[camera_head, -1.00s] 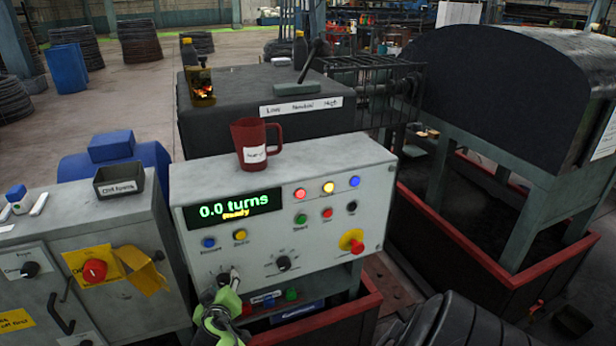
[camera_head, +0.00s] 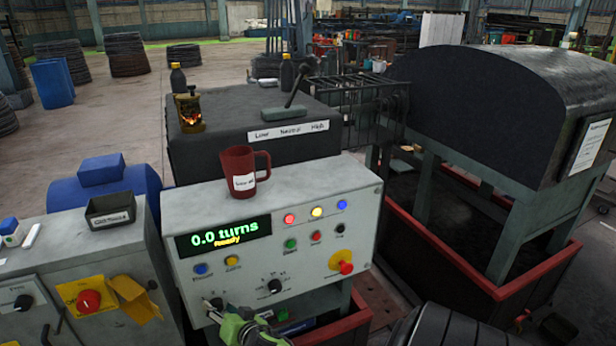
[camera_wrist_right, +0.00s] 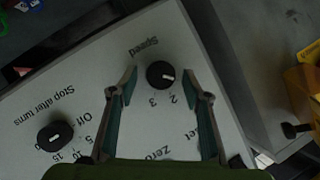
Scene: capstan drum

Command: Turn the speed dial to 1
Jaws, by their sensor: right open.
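The speed dial (camera_head: 215,303) is a black knob at the lower left of the grey control panel (camera_head: 320,230). In the right wrist view the speed dial (camera_wrist_right: 160,74) shows beside the upside-down word "Speed", with 2 and 3 below it in the picture. Its white mark points right, a little above the 2; the 1 is not readable. My right gripper (camera_head: 223,311) is at the panel's lower left. In its wrist view the open fingers (camera_wrist_right: 160,82) stand on either side of the dial, apart from it. My left gripper is not in view.
The "Stop after turns" dial (camera_head: 275,286) sits right of the speed dial. A red emergency button (camera_head: 345,267) is farther right. A red mug (camera_head: 242,172) stands on the panel. A grey cabinet (camera_head: 80,270) is at left. The display (camera_head: 222,237) reads 0.0 turns, Ready.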

